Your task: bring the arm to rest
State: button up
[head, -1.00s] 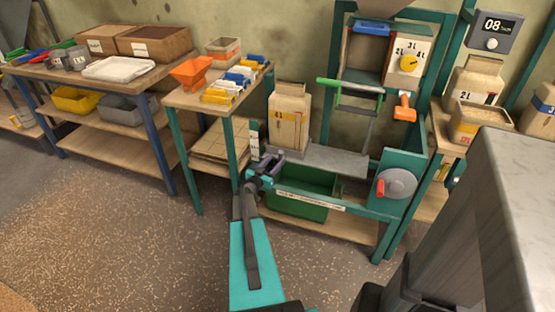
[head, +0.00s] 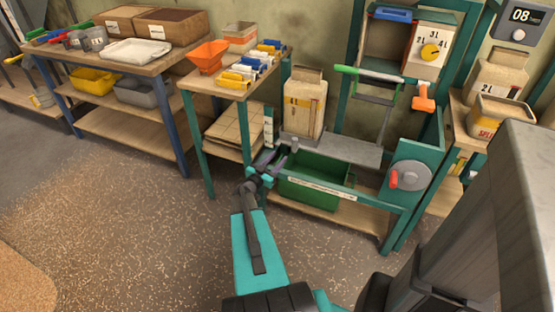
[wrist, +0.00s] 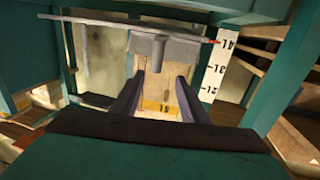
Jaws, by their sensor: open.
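My gripper (head: 266,166) is at the end of my teal arm, low at the left front corner of the bucket elevator's teal frame (head: 345,192). In the wrist view its two dark fingers (wrist: 164,98) stand apart with nothing between them. A tan sack with a yellow label (head: 304,105) stands upright on the grey plate (head: 335,148), above and behind my gripper. It also shows beyond the fingers in the wrist view (wrist: 152,85), partly hidden by a grey plate and bracket (wrist: 150,45). Whether the gripper touches the frame I cannot tell.
A green bin (head: 312,178) sits low behind the front bar. A red-handled crank disc (head: 409,176) is at the frame's right. A small table (head: 222,85) with an orange funnel (head: 207,56) stands left. A white scale strip (wrist: 215,70) is close right of the fingers. The floor (head: 120,225) at left is clear.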

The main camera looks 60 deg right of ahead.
dwell(0.3)
jog(key=w+a+n+t+y+p, duration=0.4)
jog(key=w+a+n+t, duration=0.5)
jog(key=w+a, duration=1.5)
jog(key=w+a+f+n+t+y+p, duration=0.1)
jog(key=w+a+f+n+t+y, duration=0.15)
jog(key=a, duration=0.65)
jog(key=w+a+f+n+t+y+p, duration=0.1)
jog(key=w+a+f+n+y, duration=0.15)
jog(key=a, duration=0.65)
jog(key=w+a+f+n+t+y+p, duration=0.15)
jog(key=a+y, duration=0.25)
jog(key=a, duration=0.5)
jog(key=s+a+f+n+g+y+p, duration=0.1)
jog(key=s+a+f+n+g+y, duration=0.25)
jog(key=s+a, duration=0.55)
jog(key=s+a+f+n+g+y, duration=0.2)
jog(key=s+a+f+g+y, duration=0.25)
jog(key=a, duration=0.65)
jog(key=s+d+r+g+h, duration=0.1)
jog(key=s+g, duration=0.3)
jog(key=s, duration=0.8)
jog(key=s+r+m+g+h, duration=0.1)
jog(key=s+g, duration=0.4)
jog(key=s, duration=0.8)
jog(key=shift+s+d+m+h, duration=0.3)
jog(key=shift+d+h, duration=0.1)
jog(key=shift+h, duration=0.2)
